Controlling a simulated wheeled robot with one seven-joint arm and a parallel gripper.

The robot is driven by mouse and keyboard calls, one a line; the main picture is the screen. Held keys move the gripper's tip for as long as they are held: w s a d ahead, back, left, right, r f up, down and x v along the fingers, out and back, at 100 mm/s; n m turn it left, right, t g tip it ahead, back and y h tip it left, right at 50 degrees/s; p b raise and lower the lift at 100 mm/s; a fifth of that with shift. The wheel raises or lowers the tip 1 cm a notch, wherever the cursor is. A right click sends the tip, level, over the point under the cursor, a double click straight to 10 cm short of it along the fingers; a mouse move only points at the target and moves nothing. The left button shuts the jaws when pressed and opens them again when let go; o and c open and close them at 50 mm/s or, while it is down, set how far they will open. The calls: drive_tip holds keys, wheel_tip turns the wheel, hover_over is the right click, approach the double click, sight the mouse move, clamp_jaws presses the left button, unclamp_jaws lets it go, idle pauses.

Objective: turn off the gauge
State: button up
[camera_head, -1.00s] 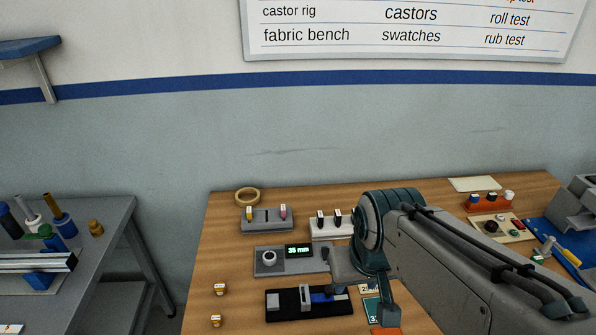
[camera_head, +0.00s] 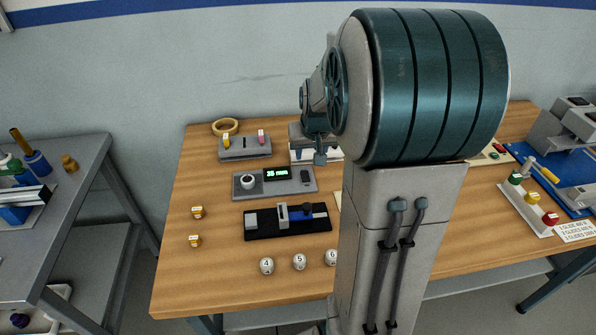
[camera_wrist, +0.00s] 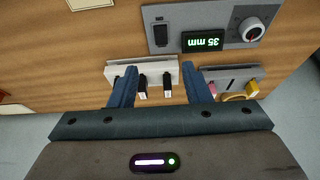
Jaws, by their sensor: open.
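The gauge (camera_head: 275,191) is a grey panel on the wooden table, with a white round knob (camera_head: 248,181), a lit display (camera_head: 277,174) reading 35 mm and a small black switch (camera_head: 305,177) at its right end. The gauge (camera_wrist: 205,15) shows inverted in the wrist view, with its black switch (camera_wrist: 160,35) left of the lit display (camera_wrist: 203,41). My gripper (camera_wrist: 161,82) is open, its two blue fingers apart. It is beyond the gauge's switch end, over a white block; in the head view my gripper (camera_head: 320,157) is partly hidden by my arm.
The white block (camera_wrist: 115,72) with black pieces lies between and beneath my fingers. A grey holder (camera_head: 245,152) with yellow and pink pieces and a tape ring (camera_head: 225,127) stand behind the gauge. A black slide fixture (camera_head: 290,225) is in front. Numbered white pieces (camera_head: 299,262) sit nearer.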

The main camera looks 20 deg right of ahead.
sight(305, 176)
drive_tip(key=x, duration=1.3)
clamp_jaws()
